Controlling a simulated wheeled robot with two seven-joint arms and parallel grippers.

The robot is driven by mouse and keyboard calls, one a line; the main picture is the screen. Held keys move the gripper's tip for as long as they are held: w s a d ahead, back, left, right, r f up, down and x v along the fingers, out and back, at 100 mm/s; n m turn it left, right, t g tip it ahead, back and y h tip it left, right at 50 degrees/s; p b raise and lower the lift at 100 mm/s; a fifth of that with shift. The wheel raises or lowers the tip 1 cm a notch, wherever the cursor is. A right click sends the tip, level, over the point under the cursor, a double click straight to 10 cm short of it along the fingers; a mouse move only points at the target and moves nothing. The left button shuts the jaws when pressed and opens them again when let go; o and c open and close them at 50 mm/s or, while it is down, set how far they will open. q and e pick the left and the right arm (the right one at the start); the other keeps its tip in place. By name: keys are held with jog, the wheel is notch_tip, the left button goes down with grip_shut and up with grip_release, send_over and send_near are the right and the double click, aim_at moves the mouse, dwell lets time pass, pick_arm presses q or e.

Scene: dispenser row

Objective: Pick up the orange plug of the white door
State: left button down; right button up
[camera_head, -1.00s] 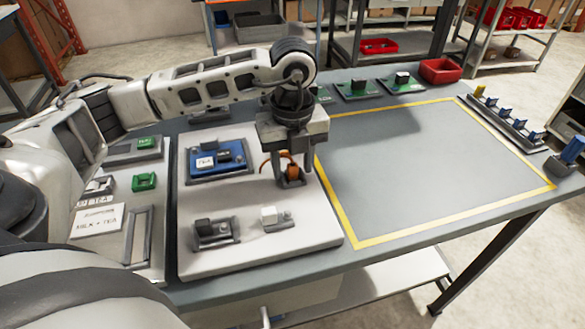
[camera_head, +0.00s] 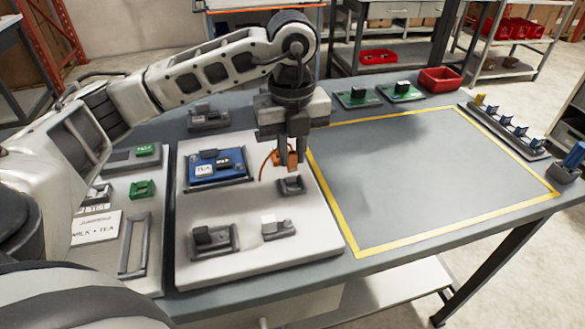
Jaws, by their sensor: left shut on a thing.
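My left gripper (camera_head: 290,158) reaches down over the right part of the white board (camera_head: 230,262). It is shut on the orange plug (camera_head: 287,160), whose orange cable (camera_head: 263,166) curves off to the left. The plug hangs just above a dark grey socket holder (camera_head: 291,185), which looks empty. The gripper's fingers cover part of the plug. A blue board (camera_head: 219,168) with a TEA label lies left of the plug. I cannot make out which piece is the white door. My right gripper is not in the picture.
Two grey holders (camera_head: 214,240) and (camera_head: 279,228) stand at the front of the white board. A grey panel with green parts (camera_head: 142,189) lies to the left. The yellow-framed area (camera_head: 420,175) is clear. A red bin (camera_head: 440,78) and a connector row (camera_head: 506,130) stand beyond.

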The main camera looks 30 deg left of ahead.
pick_arm(q)
jog(key=w+a+r+b, duration=0.1)
jog(key=w+a+r, duration=0.7)
jog(key=a+r, duration=0.1)
jog(key=shift+w+a, duration=0.3)
jog(key=shift+a, duration=0.3)
jog(key=shift+r, duration=0.1)
jog(key=shift+r+p, duration=1.05)
jog(key=shift+p, duration=0.15)
jog(key=shift+r, duration=0.15)
notch_tip(320, 180, up, 3)
jog(key=p, duration=0.2)
jog(key=shift+w+p, duration=0.1)
jog(key=shift+p, duration=0.2)
